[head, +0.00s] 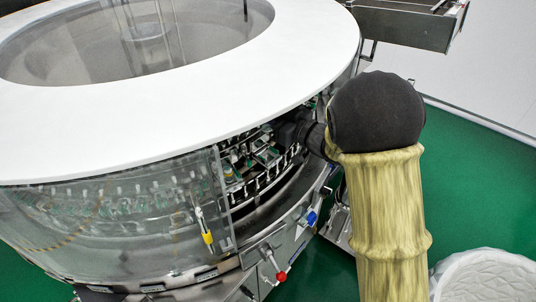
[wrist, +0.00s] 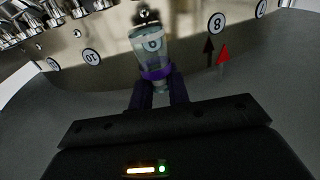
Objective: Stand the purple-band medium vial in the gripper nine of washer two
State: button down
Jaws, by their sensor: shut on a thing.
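In the wrist view my gripper (wrist: 158,90) is shut on the clear purple-band vial (wrist: 150,48), at its narrow end by the purple band (wrist: 157,72). The vial's wide end points away from me, toward a small metal washer gripper (wrist: 146,16) at the top. Whether they touch I cannot tell. A round label shows through or behind the vial; its number is unclear, between label 10 (wrist: 91,57) and label 8 (wrist: 217,25). In the head view my arm reaches into the side opening of the washer (head: 255,165); vial and fingertips are hidden there.
Several metal washer grippers (wrist: 35,22) crowd the upper left of the wrist view. A red arrow (wrist: 223,54) marks the wall near label 8. In the head view the white top ring (head: 180,135) overhangs the opening, and a clear panel (head: 130,215) closes its left side.

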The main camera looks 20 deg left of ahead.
aim_at(268, 131)
jog(key=shift+f, duration=3.15)
notch_tip(268, 131, down, 4)
jog(key=shift+w+r, duration=0.15)
jog(key=shift+d, duration=0.1)
jog(key=shift+f+b, duration=0.35)
jog(key=shift+b, duration=0.05)
jog(key=c, duration=1.3)
grip_release()
jog(key=shift+s, duration=0.2)
jog(key=shift+c, duration=0.2)
jog(key=shift+r, duration=0.15)
